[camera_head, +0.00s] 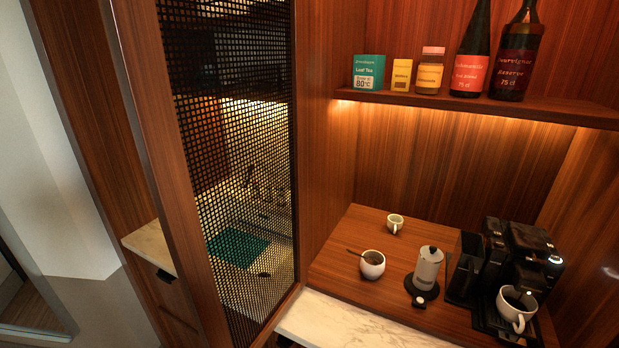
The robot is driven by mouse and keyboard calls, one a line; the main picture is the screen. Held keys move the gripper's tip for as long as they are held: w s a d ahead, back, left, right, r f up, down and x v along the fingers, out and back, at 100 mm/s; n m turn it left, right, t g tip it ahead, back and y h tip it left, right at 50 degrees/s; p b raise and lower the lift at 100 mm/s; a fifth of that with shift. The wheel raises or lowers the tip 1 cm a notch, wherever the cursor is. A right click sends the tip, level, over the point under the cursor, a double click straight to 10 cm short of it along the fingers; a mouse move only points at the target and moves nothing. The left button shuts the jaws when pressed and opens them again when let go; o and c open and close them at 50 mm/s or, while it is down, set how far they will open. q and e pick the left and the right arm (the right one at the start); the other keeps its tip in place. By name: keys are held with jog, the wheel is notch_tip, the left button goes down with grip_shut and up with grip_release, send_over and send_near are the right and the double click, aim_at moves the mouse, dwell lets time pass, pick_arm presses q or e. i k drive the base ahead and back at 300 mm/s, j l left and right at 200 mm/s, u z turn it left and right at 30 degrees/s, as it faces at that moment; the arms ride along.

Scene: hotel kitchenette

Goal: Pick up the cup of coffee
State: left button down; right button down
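A white cup (516,310) with dark liquid inside stands upright on the drip tray of a black coffee machine (520,257) at the lower right. Its handle points toward the front. A smaller white cup (395,224) stands at the back of the wooden counter; what it holds is too small to tell. Neither of my grippers shows in the head view.
A white bowl with a spoon (373,265) and a white frother on a dark base (428,268) stand on the wooden counter (335,262). A shelf (480,106) with bottles and boxes hangs above. A mesh-panelled partition (240,150) rises on the left. A marble ledge (340,325) in front is clear.

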aim_at(509, 315)
jog(key=z, duration=1.05)
